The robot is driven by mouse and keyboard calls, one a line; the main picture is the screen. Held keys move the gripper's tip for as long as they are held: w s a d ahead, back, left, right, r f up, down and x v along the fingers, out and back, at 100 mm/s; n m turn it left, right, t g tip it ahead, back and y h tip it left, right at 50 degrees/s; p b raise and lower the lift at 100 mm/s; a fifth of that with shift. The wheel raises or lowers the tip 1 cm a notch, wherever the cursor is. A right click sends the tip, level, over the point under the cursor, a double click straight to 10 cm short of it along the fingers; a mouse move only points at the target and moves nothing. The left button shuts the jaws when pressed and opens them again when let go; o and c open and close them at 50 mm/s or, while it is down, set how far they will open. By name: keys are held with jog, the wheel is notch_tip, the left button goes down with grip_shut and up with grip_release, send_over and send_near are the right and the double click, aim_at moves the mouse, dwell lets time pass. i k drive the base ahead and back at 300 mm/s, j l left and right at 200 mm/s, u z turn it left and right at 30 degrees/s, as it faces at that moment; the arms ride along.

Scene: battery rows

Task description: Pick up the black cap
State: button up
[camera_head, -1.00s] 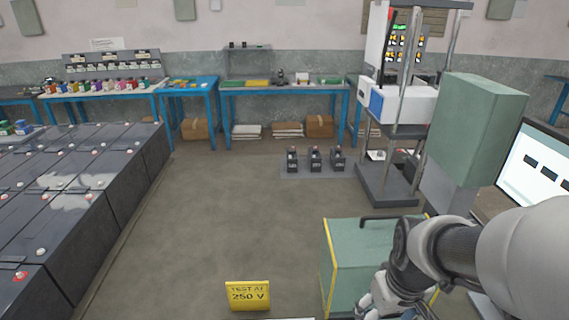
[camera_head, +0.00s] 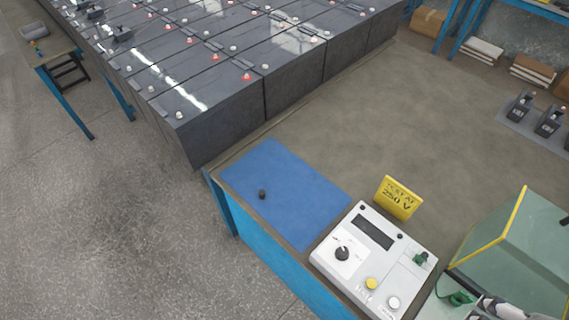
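The black cap (camera_head: 262,194) is a small dark piece standing on the blue mat (camera_head: 300,212), towards the mat's left side. Nothing touches it. Only a small part of my gripper (camera_head: 496,308) shows, at the bottom right edge beside the green box. It is well to the right of the cap, with the tester between them. Its fingertips cannot be made out, so its opening is unclear.
A white tester (camera_head: 365,258) with a black knob and yellow and white buttons stands right of the mat. A yellow "TEST AT 250 V" sign (camera_head: 397,198) is behind it. A green box (camera_head: 520,250) stands at right. Dark battery rows (camera_head: 215,110) fill the back left.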

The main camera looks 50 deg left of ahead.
aim_at(261, 193)
jog(key=u, duration=0.4)
jog(key=j+u, duration=0.1)
jog(key=u, duration=1.15)
jog(key=i+u, duration=0.1)
jog(key=u, duration=0.3)
jog(key=i+j+u, duration=0.2)
jog(key=i+u, duration=0.15)
jog(key=i, duration=0.2)
